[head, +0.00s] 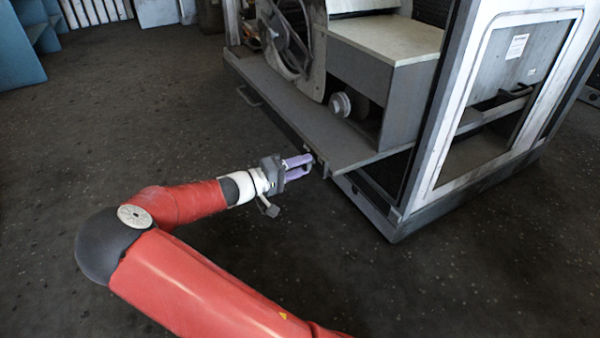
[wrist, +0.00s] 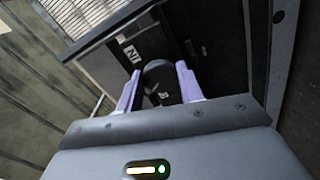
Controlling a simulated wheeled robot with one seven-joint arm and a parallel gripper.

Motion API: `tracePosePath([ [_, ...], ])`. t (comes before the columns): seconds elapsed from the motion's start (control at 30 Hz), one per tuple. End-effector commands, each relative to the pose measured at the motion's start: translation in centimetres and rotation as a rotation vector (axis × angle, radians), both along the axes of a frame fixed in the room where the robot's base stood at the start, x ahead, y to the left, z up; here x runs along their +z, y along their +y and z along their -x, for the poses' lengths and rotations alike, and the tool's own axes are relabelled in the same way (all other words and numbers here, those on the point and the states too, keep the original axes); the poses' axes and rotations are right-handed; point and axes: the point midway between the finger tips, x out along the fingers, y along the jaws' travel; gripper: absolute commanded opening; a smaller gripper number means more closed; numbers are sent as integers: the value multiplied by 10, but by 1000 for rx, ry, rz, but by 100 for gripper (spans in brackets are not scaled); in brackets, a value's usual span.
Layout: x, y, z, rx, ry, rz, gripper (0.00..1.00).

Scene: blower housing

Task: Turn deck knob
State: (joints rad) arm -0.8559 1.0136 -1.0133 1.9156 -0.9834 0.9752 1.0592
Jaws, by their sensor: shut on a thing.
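My gripper (head: 309,164) is at the front edge of the grey deck (head: 285,103) of the blower housing, its purple fingers pointing at that edge. In the wrist view, a dark rounded knob (wrist: 158,78) sits between the two purple fingers of my gripper (wrist: 159,72), and they are shut on it. Part of the knob is hidden by the gripper body. In the head view the fingers hide the knob, so its turn angle cannot be told.
A silver round knob (head: 340,104) sits above the deck beside a grey box (head: 385,60). A white-framed panel (head: 432,150) stands to the right. A handle (head: 248,96) is on the deck's left edge. The dark floor (head: 480,270) in front is clear.

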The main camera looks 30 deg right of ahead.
Motion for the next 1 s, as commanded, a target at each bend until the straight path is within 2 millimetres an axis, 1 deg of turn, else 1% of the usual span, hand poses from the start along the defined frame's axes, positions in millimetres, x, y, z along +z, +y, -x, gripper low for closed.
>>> tracePosePath([
  [0.03, -5, 1, 0, 0, -41, -2, 14],
  [0.2, -5, 0, 0, -1, -169, -6, 14],
  [0.43, -4, 0, 0, -1, -289, -11, 14],
  [0.7, -3, 0, 0, -1, -352, -14, 14],
  [1.0, -2, 0, 0, -1, -360, -15, 14],
])
